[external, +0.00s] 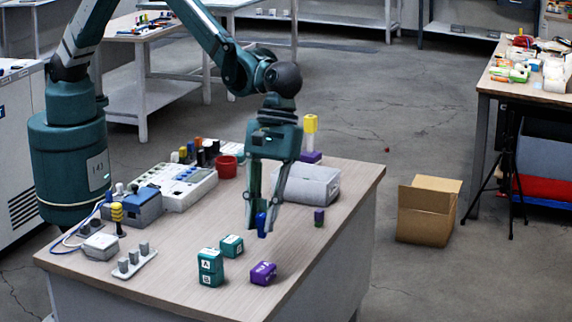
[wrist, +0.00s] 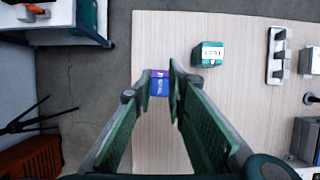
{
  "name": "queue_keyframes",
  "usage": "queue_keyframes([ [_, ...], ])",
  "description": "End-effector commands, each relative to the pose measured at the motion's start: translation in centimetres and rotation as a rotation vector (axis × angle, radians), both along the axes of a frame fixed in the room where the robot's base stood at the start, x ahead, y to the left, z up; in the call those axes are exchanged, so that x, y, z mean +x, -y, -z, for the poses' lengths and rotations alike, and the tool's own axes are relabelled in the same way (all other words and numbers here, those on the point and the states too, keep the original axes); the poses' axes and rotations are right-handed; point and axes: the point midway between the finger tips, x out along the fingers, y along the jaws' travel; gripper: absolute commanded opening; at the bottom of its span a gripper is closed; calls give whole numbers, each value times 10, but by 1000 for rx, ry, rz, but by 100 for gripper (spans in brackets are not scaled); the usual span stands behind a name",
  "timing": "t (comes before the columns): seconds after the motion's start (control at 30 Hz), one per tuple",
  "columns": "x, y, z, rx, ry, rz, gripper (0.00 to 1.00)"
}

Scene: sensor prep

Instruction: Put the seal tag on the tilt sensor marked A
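A small blue block (external: 261,222), which seems to be the seal tag, is between my gripper's fingertips (external: 260,226). In the wrist view the blue block (wrist: 159,88) shows pale lettering, and the fingertips (wrist: 160,82) press close on both sides of it. Two teal boxes look stacked at the table's front, the upper marked A (external: 210,262) and the lower marked B (external: 211,280). Another teal box (external: 231,245) sits just behind them. One teal box (wrist: 208,53) with a white label shows in the wrist view; I cannot tell which.
A purple lettered box (external: 263,273) lies right of the stack. A small purple block (external: 318,217) stands farther right. A grey bin (external: 312,185) is behind my gripper. A tray with grey knobs (external: 135,260) lies left. Bare tabletop (external: 185,240) separates it from my gripper.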

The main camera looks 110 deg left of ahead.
Motion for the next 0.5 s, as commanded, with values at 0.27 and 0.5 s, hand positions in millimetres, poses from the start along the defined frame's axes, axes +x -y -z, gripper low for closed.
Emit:
queue_keyframes([
  [0.27, 0, 0, 34, 0, 0, 0, 10],
  [0.5, 0, 0, 37, 0, 0, 0, 10],
])
